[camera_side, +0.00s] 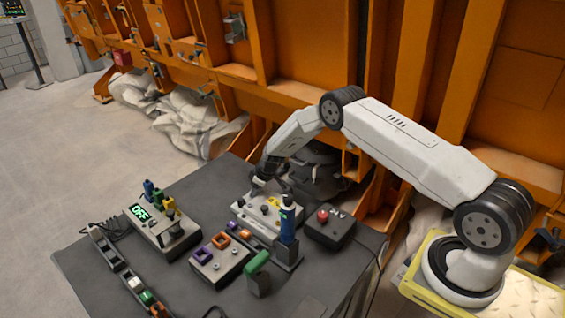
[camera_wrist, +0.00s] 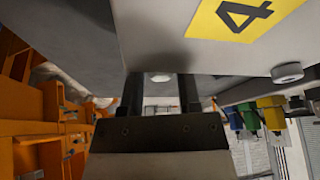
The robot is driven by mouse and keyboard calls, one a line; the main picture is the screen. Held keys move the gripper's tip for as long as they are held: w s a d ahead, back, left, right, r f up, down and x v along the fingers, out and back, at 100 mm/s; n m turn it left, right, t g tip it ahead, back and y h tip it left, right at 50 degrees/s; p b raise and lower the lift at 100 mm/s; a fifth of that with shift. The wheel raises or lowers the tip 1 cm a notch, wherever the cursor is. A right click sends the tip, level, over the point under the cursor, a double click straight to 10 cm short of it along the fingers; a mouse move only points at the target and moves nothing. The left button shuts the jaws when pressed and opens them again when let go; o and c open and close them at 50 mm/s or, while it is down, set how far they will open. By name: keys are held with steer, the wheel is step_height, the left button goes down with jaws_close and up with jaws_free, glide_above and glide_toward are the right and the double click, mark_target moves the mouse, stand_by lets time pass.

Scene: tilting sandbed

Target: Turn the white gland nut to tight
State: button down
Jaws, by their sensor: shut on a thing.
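A pale housing (camera_side: 240,208) with a yellow label marked 4 stands at the back of the dark table. In the wrist view its face (camera_wrist: 150,25) fills the top, and the yellow label (camera_wrist: 240,15) is at the upper right. My gripper (camera_side: 257,186) reaches down to the housing's back left end. In the wrist view the two dark fingers of my gripper (camera_wrist: 160,82) stand either side of a small white round part, the white gland nut (camera_wrist: 160,77), and are shut on it. Much of the nut is hidden. It is too small to make out in the side view.
A control box with an OFF display (camera_side: 139,211) and coloured plugs stands left. A grey box (camera_side: 218,268) with purple and orange sockets is in front. Orange framework rises behind.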

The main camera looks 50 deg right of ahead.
steer(key=c, duration=0.6)
jaws_free()
steer(key=shift+r, duration=0.1)
steer(key=shift+v, duration=3.8)
steer(key=shift+s, duration=0.1)
